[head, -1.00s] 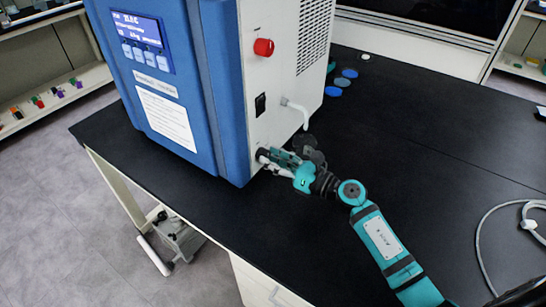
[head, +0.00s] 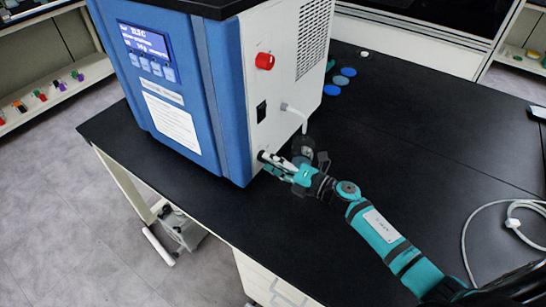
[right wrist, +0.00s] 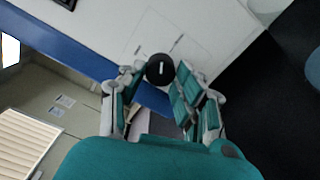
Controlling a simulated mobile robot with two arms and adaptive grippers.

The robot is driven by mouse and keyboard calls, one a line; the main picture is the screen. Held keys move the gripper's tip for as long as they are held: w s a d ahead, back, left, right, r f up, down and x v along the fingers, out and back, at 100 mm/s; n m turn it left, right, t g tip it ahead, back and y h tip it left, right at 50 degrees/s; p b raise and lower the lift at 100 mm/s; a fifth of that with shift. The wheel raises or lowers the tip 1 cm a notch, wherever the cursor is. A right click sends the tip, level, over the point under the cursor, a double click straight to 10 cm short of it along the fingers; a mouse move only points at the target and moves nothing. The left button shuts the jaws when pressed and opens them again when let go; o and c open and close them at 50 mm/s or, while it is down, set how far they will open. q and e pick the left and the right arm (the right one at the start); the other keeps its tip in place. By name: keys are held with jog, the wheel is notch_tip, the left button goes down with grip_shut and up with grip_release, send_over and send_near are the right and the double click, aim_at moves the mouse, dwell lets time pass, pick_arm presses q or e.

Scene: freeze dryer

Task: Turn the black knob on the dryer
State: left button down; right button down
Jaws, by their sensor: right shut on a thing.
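The dryer (head: 190,95) is a blue and white cabinet standing on the black bench. Its round black knob (right wrist: 160,68) with a short white mark sits low on the white side panel; the white mark lies slightly slanted in the right wrist view. My right gripper (head: 268,160) reaches the panel's lower front corner, and in the right wrist view its fingers (right wrist: 160,76) lie on either side of the knob, shut on it. In the head view the fingers mostly hide the knob. My left gripper is not in view.
A red knob (head: 265,61), a black switch (head: 261,111) and a white hose (head: 297,113) are on the same panel above my gripper. Several blue discs (head: 341,81) lie behind. A white cable (head: 490,225) lies at the right.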

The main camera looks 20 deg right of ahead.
jog(key=m+p, duration=0.2)
jog(key=m, duration=0.3)
dwell(0.5)
jog(key=c, duration=0.9)
grip_release()
jog(key=shift+c, duration=0.2)
jog(key=shift+d, duration=0.1)
jog(key=v, duration=1.2)
jog(key=shift+f, duration=0.1)
